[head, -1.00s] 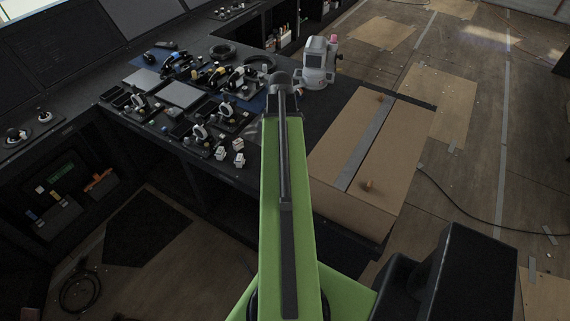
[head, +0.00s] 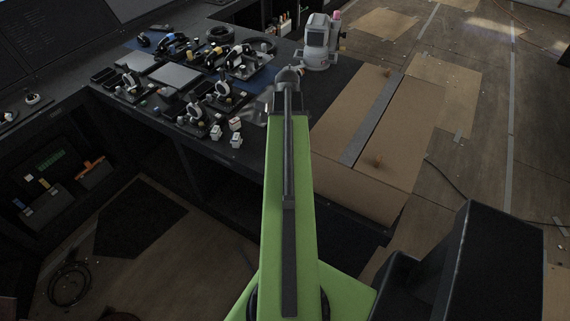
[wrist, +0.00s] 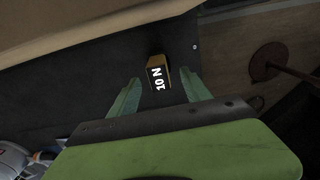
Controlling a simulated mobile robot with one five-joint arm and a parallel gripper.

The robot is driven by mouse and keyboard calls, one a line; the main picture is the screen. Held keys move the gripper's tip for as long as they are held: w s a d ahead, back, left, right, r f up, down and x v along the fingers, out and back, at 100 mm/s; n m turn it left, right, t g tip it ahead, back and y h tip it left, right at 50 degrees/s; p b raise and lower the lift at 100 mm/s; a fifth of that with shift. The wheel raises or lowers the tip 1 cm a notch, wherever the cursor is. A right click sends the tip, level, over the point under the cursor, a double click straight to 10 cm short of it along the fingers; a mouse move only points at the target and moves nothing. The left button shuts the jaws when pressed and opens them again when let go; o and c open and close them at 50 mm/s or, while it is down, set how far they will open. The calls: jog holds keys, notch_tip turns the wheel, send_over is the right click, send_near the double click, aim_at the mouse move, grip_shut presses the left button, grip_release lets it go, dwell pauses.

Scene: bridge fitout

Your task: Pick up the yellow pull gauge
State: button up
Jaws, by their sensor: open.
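The yellow pull gauge (wrist: 157,72) shows in the wrist view as a small yellow block with a dark face marked "10 N" in white. It lies on a dark surface, just beyond and between the fingertips of my gripper (wrist: 158,88). The two green fingers are spread apart, and nothing is held between them. In the head view I cannot make out the gauge; my green arm covers part of the worktop there.
A dark worktop (head: 250,152) holds several levers, pads and white blocks at left. A grey-white instrument (head: 318,45) stands at the back. A brown cardboard-like panel (head: 340,120) lies right of my arm. In the wrist view, a pale brown edge (wrist: 80,25) borders the dark surface.

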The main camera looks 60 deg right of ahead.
notch_tip(320, 180, down, 6)
jog(key=b, duration=0.5)
jog(key=shift+w+d+r, duration=0.15)
jog(key=shift+r, duration=0.3)
jog(key=shift+c, duration=0.2)
grip_shut()
dwell(0.6)
